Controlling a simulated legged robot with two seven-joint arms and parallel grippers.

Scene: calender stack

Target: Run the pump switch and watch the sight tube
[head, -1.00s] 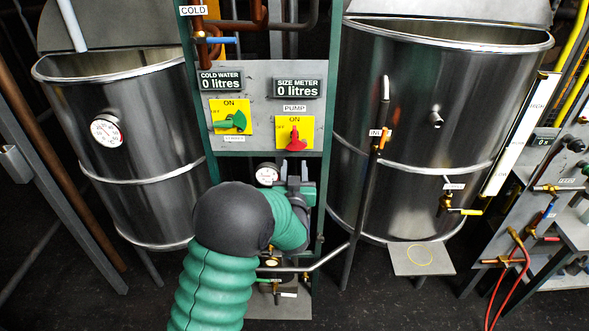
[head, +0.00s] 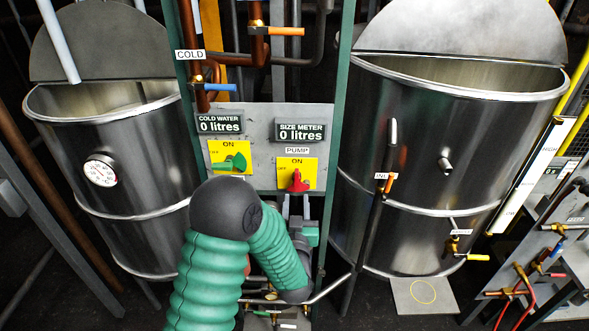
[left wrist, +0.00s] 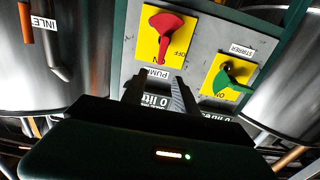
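The red pump switch (head: 298,181) sits on a yellow plate under the PUMP label, its handle pointing up toward ON. It also shows in the left wrist view (left wrist: 165,28), upside down. My left gripper (head: 298,208) is just below the switch in the head view. In the left wrist view its two fingers (left wrist: 157,82) are apart and empty, not touching the switch. The size meter (head: 300,131) reads 0 litres. A tall white strip with lettering (head: 524,190) stands right of the right tank; I cannot tell whether it is the sight tube. My right gripper is out of view.
The green stirrer switch (head: 232,164) is left of the pump switch. The cold water meter (head: 219,125) reads 0 litres. Steel tanks stand left (head: 130,150) and right (head: 440,130). An inlet pipe (head: 370,225) runs between panel and right tank.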

